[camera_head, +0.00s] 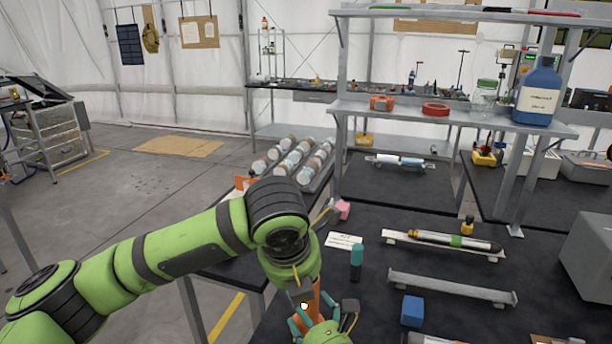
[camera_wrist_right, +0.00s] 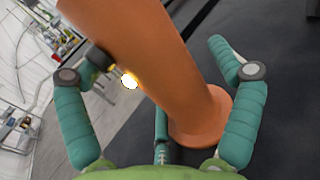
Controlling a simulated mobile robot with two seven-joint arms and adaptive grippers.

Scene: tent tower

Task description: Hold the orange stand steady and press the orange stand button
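The orange stand shows in the right wrist view (camera_wrist_right: 150,45) as a tilted column with a round base. A small lit yellow-white light (camera_wrist_right: 130,82) glows on its left side; I cannot tell if it is the button. My right gripper (camera_wrist_right: 160,60) has its teal fingers spread around the column, with a clear gap at the right finger. In the head view, a bit of the stand (camera_head: 315,296) shows low in the picture, between the teal fingers of my right gripper (camera_head: 316,316). My left arm reaches over from the left; its gripper is hidden behind its wrist.
The dark table holds a teal-capped bottle (camera_head: 357,262), a blue block (camera_head: 411,311), a metal rail (camera_head: 450,288) and a tube on a white holder (camera_head: 440,241). A metal shelf (camera_head: 450,113) stands behind. Several cylinders (camera_head: 290,157) lie on a rack. Open floor is at left.

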